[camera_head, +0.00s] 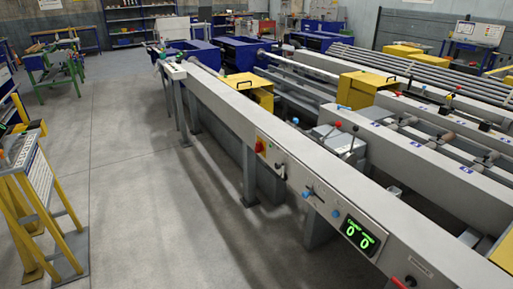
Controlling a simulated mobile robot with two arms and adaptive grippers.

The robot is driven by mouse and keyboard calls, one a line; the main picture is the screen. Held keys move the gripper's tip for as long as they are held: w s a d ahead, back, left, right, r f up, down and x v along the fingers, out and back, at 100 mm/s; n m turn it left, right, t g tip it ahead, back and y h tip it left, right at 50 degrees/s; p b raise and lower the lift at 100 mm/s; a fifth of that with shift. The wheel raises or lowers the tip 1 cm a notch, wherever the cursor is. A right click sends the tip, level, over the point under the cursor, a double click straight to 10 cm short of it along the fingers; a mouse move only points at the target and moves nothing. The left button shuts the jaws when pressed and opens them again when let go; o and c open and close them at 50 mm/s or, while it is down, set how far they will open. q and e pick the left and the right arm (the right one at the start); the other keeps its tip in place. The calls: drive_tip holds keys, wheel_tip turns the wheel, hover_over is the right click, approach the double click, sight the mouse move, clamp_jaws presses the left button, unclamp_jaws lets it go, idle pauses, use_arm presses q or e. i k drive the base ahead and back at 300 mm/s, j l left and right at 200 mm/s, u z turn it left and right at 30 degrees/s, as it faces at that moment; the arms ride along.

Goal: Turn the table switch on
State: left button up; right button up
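The long grey runout table (232,113) runs from the far left-middle to the near right. On its side face is a small yellow plate with a red rotary switch (259,146). A small dark and light control (281,170) is just to its right. Blue knobs (306,195) and a lever in a slot sit farther right, before a lit green display (359,236). A red-handled control (398,283) is at the bottom edge. Which control is the table switch, and its position, I cannot tell. Neither of my grippers is in view.
Grey floor (135,190) is clear along the table's left side. A yellow-legged stand (62,215) is at the near left. A green-framed workbench (52,66) is farther back. Table legs (249,175) stand under the switch side.

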sight(259, 146)
drive_tip(key=i+j+z, duration=0.1)
drive_tip(key=i+j, duration=0.25)
drive_tip(key=i+j+z, duration=0.15)
drive_tip(key=i+j, duration=0.2)
drive_tip(key=j, duration=0.15)
drive_tip(key=i+j+z, duration=0.1)
drive_tip(key=i+j, duration=0.2)
drive_tip(key=j, duration=0.2)
